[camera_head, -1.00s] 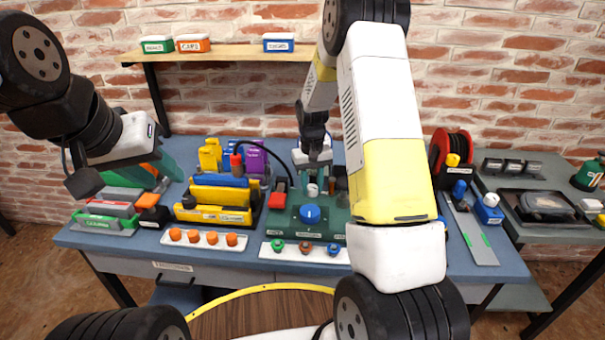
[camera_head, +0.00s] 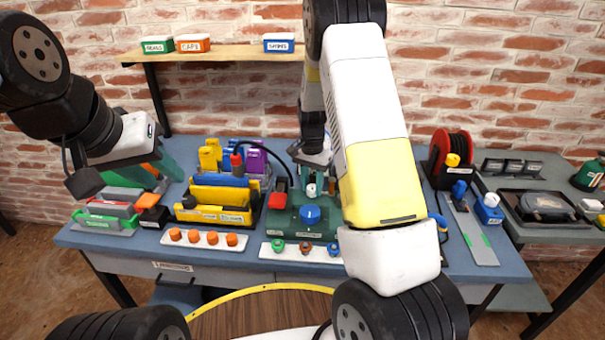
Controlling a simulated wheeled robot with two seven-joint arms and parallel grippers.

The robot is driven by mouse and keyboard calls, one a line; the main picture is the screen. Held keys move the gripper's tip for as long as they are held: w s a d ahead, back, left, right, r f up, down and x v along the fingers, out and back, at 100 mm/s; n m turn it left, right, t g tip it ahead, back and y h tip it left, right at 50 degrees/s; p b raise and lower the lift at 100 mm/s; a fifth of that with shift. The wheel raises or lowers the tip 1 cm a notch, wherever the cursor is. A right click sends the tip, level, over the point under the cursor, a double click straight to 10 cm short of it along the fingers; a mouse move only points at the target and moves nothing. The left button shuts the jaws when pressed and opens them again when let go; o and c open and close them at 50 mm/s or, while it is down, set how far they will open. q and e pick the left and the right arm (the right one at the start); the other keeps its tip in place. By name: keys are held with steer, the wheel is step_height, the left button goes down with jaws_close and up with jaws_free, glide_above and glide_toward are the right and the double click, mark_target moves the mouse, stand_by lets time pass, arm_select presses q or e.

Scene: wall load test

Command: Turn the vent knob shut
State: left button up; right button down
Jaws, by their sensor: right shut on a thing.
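A green test unit (camera_head: 287,222) stands at the middle of the bench with a large blue knob (camera_head: 310,215) on top. A small white knob (camera_head: 311,190) stands behind the blue one; I take it for the vent knob, though its label is unreadable. My right gripper (camera_head: 314,183) points down over the white knob and is shut on it; my arm hides part of the unit's right side.
A yellow-and-blue pump-like block (camera_head: 220,205) stands left of the unit. White strips with orange knobs (camera_head: 204,239) and coloured fittings (camera_head: 304,250) lie in front. A red cable reel (camera_head: 452,150) stands right. A shelf (camera_head: 225,54) holds small boxes behind.

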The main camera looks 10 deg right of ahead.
mark_target(312, 187)
steer(key=shift+w+m, duration=0.1)
steer(key=shift+m, duration=0.2)
steer(key=c, duration=1)
jaws_free()
step_height(312, 187, up, 8)
steer(key=shift+f, duration=0.2)
steer(key=shift+r, duration=0.1)
